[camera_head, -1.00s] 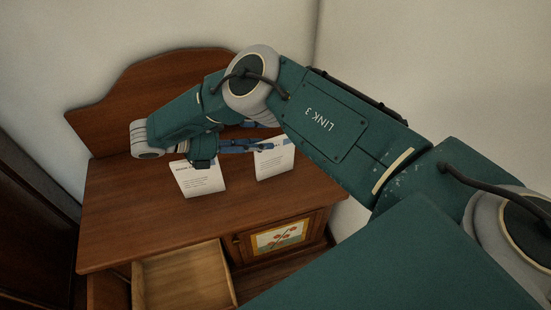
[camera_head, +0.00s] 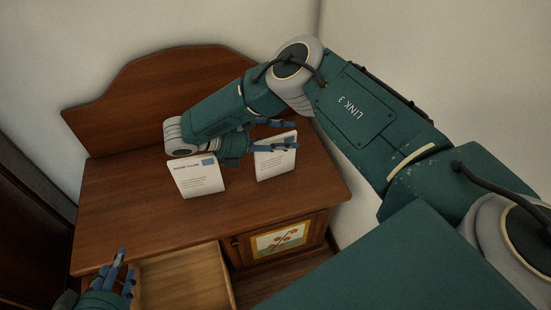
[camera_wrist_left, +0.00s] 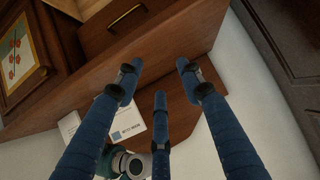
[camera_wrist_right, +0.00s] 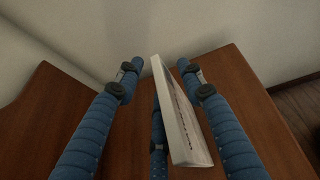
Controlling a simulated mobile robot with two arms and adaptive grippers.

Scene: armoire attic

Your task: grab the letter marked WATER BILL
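Two white letters stand tilted on the wooden desk top (camera_head: 130,225). The left letter (camera_head: 197,180) has a blue stamp; the right letter (camera_head: 275,165) is partly covered by my right gripper (camera_head: 284,134). I cannot read either heading, so I cannot tell which says WATER BILL. My right gripper is open, with fingers on both sides of the right letter; that letter shows nearly edge-on between them in the right wrist view (camera_wrist_right: 182,115). My left gripper (camera_head: 119,268) is open and empty, low at the desk's front left. The stamped letter also shows in the left wrist view (camera_wrist_left: 129,122).
An open, empty-looking drawer (camera_head: 185,280) juts from the desk front, beside my left gripper. A cabinet door with a painted panel (camera_head: 280,239) is right of it. The desk's curved backboard (camera_head: 170,90) and the walls stand close behind.

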